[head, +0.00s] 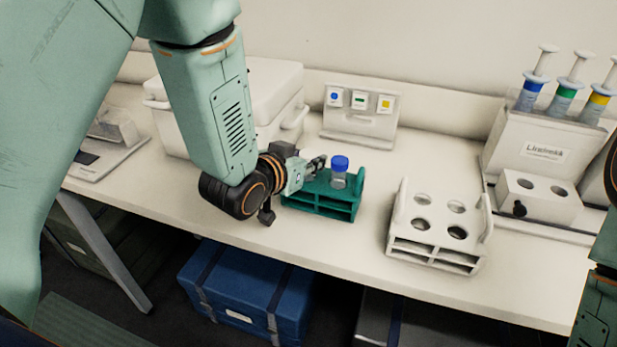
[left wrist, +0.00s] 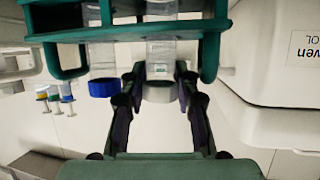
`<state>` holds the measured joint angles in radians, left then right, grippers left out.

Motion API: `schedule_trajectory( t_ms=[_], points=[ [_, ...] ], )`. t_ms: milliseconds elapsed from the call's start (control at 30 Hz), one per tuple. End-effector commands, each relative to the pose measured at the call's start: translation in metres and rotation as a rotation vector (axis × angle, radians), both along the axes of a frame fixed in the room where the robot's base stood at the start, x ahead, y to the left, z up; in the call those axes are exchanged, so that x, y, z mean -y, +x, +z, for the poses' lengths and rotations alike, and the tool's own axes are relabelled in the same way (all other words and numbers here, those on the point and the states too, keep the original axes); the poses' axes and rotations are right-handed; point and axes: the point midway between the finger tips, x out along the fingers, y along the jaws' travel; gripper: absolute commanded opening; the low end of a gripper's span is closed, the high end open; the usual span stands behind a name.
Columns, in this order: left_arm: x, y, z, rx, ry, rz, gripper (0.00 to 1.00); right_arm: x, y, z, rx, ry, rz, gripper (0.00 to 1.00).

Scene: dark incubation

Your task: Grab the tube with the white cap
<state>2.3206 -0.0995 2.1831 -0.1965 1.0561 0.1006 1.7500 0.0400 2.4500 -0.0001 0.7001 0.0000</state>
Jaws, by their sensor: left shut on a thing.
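The tube with the white cap (left wrist: 160,92) stands in the green rack (left wrist: 130,33) in the left wrist view, which shows the scene upside down. My left gripper (left wrist: 160,73) has a finger on each side of this tube, near its cap, and is shut on it. In the head view my left gripper (head: 317,164) is at the green rack (head: 320,208), and the white-capped tube is hidden by it or too small to tell. A blue-capped tube (head: 340,172) stands beside it in the same rack; it also shows in the left wrist view (left wrist: 103,87). My right gripper is out of view.
A white rack with empty round holes (head: 438,235) stands to the right. A panel with coloured labels (head: 361,115) and a white box (head: 275,85) are behind. A white holder with several syringes (head: 540,140) stands at right. Bench is clear between the racks.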

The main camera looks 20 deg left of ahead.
Motion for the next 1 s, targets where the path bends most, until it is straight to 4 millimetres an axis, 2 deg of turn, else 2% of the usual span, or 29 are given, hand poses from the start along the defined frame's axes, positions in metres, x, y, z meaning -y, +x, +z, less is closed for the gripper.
schedule_trajectory(
  t_ms=[100,367,467,800,1000],
  points=[
    [0.0,0.001,0.0,0.002,0.0,0.0,0.0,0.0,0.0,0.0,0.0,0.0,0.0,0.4],
    [0.0,0.003,0.005,0.003,0.0,0.0,0.0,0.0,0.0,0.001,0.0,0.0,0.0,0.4],
    [0.0,0.003,0.017,0.005,0.001,-0.001,0.0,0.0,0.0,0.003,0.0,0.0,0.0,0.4],
    [0.0,0.003,0.082,0.005,0.001,-0.001,0.0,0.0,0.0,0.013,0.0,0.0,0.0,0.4],
    [0.0,0.002,0.099,0.003,0.0,0.0,0.0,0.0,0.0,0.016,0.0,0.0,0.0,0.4]
  ],
)
